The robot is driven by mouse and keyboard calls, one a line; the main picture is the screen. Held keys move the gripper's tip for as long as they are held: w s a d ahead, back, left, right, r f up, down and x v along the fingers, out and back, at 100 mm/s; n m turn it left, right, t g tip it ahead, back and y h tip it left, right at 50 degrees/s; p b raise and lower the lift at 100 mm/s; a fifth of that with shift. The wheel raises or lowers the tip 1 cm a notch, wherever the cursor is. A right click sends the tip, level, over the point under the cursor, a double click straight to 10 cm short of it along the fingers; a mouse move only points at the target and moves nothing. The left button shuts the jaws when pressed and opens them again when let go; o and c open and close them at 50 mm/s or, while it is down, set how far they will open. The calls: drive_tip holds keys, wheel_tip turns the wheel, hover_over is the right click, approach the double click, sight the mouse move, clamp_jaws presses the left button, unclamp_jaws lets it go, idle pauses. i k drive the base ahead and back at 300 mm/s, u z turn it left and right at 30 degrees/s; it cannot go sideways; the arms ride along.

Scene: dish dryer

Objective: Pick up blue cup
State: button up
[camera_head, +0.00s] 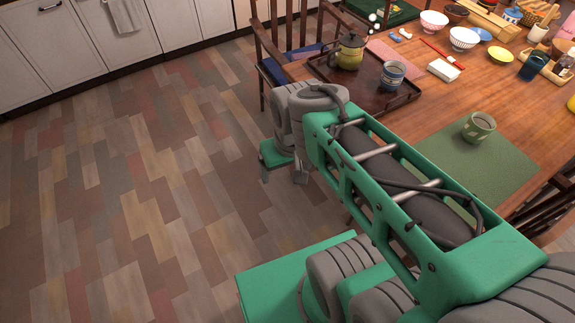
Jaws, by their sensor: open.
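A blue and beige cup (393,76) stands upright on a dark brown tray (378,100) on the wooden table. A dark blue cup or glass (533,64) stands further right, near the table's right side. I cannot tell from the picture which one the task means. My gripper (287,166) is left of the tray, beyond the table's edge and over the floor. It is open, and I see nothing held in it. My forearm covers part of it and part of the table's near edge.
A dark yellow teapot (348,52) stands on the tray, left of the striped cup. A green mug (478,127) stands on a green placemat (462,158). A chair (283,50) is close behind my gripper. Several bowls crowd the far table; the floor at left is clear.

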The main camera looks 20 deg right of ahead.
sight(392, 77)
drive_tip(key=k, duration=0.5)
drive_tip(key=u, duration=1)
drive_tip(key=i, duration=1.15)
drive_tip(key=z, duration=1.95)
drive_tip(key=i, duration=0.5)
